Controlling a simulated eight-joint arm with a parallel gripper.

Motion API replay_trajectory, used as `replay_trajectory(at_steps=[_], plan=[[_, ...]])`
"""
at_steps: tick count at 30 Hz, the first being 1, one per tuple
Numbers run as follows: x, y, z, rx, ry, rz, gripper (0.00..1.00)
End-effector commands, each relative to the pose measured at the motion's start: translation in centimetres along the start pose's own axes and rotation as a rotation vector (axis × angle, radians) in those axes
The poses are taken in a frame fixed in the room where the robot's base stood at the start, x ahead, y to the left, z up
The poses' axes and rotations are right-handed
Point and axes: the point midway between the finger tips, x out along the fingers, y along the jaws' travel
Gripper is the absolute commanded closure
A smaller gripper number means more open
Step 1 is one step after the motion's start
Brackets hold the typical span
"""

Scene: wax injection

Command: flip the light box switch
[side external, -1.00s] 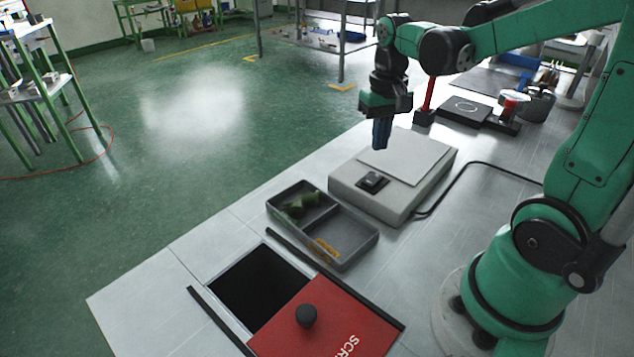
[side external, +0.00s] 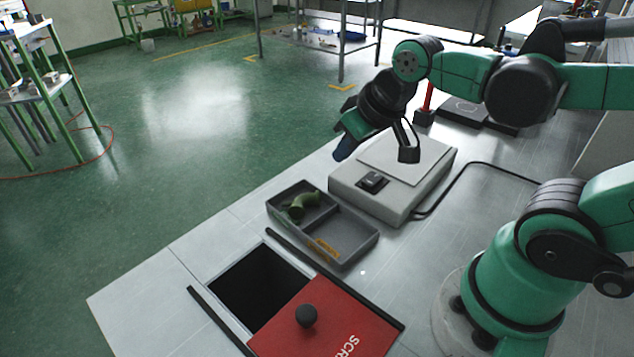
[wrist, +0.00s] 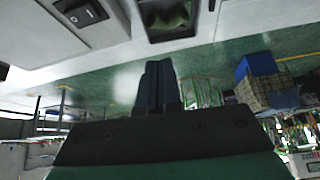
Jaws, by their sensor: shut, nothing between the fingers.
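The light box (side external: 395,195) is a pale flat box with a white panel (side external: 405,157) on top. Its black rocker switch (side external: 372,182) sits on the top near the front left corner. The switch also shows at the upper left of the wrist view (wrist: 82,13). My gripper (side external: 342,152) is shut and empty, its dark blue fingers together. It is tilted, with its tips pointing down and left near the far left edge of the light box, apart from the switch. In the wrist view the closed fingers (wrist: 157,85) stand in the middle, right of and below the switch.
A grey two-compartment tray (side external: 352,262) holds a green curved piece (side external: 299,206) and orange bits (side external: 325,248). A red lid (side external: 345,325) with a black knob partly covers a dark opening (side external: 255,285). A black cable (side external: 480,163) runs right from the light box.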

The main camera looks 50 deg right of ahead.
Motion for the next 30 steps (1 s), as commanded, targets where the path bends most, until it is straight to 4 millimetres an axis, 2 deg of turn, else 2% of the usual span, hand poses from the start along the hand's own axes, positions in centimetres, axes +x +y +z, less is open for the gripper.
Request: replay_trajectory(at_steps=[3,6,17,20,30], plan=[[-0.1,-1.3,0.4,-0.056,0.072,-0.028,1.0],[-0.2,-1.7,0.4,-0.072,0.098,-0.037,1.0],[-0.3,-1.3,0.1,-0.073,0.077,-0.027,1.0],[-0.8,-0.2,-0.6,-0.076,0.007,-0.003,1.0],[-3.5,6.2,-3.0,-0.081,-0.385,0.021,1.0]])
